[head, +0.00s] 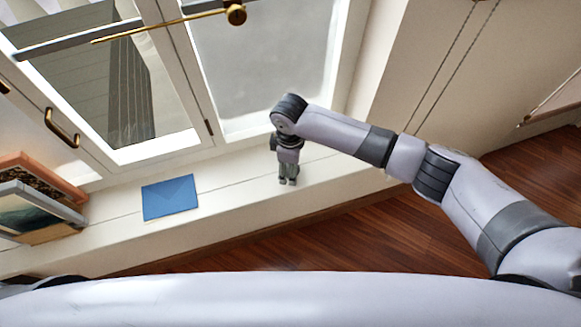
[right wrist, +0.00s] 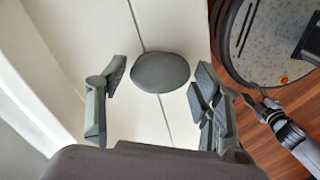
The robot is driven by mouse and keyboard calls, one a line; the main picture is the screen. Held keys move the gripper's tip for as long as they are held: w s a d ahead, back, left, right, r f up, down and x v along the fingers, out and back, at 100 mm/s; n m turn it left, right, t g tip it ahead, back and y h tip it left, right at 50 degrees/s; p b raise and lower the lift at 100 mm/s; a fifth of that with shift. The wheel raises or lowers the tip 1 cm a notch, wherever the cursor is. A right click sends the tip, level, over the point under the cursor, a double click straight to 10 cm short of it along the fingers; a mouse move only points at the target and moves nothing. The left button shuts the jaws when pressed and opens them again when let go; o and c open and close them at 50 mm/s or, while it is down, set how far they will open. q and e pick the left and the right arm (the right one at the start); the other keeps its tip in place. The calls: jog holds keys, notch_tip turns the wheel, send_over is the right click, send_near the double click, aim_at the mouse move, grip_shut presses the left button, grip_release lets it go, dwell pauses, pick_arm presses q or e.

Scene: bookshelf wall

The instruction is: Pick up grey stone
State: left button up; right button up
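The grey stone (right wrist: 160,72) is a dark, flat oval lying on the white ledge in the right wrist view. It lies just beyond and between the fingers of my right gripper (right wrist: 157,92), which is open and empty. In the head view my right gripper (head: 288,182) points down over the white ledge, and the stone cannot be made out there. My left gripper is not in view.
A blue envelope (head: 170,198) lies on the white ledge (head: 235,185), left of my right gripper. Books or frames (head: 40,195) stand at the far left. Windows (head: 110,80) rise behind the ledge. Wooden floor (head: 330,228) lies in front, below the ledge edge.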

jog(key=c, duration=1)
jog(key=shift+r, duration=0.1)
